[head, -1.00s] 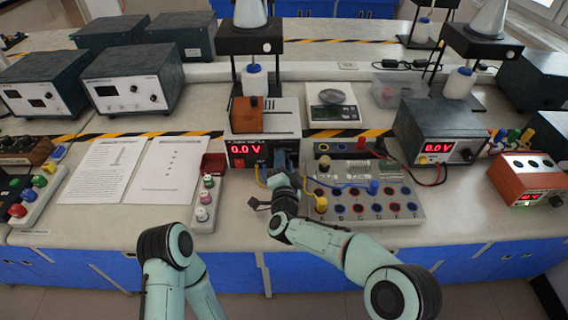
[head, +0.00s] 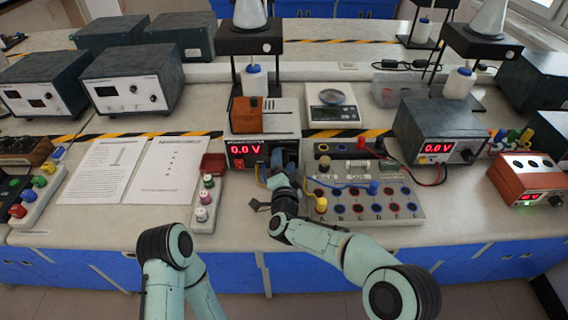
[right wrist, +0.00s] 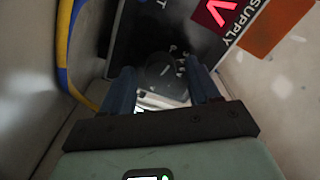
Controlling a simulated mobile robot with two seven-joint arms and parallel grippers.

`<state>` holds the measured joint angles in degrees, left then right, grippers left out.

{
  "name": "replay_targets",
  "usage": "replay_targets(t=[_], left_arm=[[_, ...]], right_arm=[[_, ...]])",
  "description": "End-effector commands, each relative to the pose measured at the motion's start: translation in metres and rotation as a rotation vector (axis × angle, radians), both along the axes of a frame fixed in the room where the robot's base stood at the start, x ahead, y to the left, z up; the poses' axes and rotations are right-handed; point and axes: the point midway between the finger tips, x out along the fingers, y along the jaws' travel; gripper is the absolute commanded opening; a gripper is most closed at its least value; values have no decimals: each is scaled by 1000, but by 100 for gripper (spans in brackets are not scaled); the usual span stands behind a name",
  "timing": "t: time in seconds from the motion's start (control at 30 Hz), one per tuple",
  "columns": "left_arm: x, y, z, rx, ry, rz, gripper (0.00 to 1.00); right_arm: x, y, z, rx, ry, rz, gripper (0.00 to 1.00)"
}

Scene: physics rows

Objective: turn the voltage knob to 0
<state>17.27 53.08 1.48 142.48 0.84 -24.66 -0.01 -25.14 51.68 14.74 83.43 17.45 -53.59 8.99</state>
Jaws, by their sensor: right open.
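The power supply (head: 244,130) stands at the middle of the bench, and its red display (head: 245,150) reads 0.0 V. My right gripper (head: 283,160) is at the right part of its front panel and hides the knob in the head view. In the right wrist view, the dark round voltage knob (right wrist: 164,72) sits between the two blue fingers of my right gripper (right wrist: 162,88). The gripper is open, with a finger on either side of the knob. Whether the fingers touch it is too dark to tell. My left arm shows at the bottom, but its gripper is out of view.
A terminal board (head: 365,207) with several sockets and a yellow plug lies right of my right gripper. A yellow and blue cable (right wrist: 66,45) runs close beside the fingers. A strip with several knobs (head: 207,205) and paper sheets (head: 135,170) lie to the left.

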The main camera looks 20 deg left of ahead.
Motion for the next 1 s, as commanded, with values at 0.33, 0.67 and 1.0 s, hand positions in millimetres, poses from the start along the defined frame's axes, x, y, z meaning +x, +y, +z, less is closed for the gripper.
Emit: replay_targets(t=[0.33, 0.67, 1.0], left_arm=[[0, 0, -1, 0, 0, 0, 43], [1, 0, -2, 0, -3, 1, 43], [1, 0, -3, 1, -4, 1, 43]], right_arm=[[-25, -6, 0, -1, 1, 3, 61], [-90, -25, 0, 0, 1, 3, 61], [-127, -36, 0, 0, 1, 1, 61]])
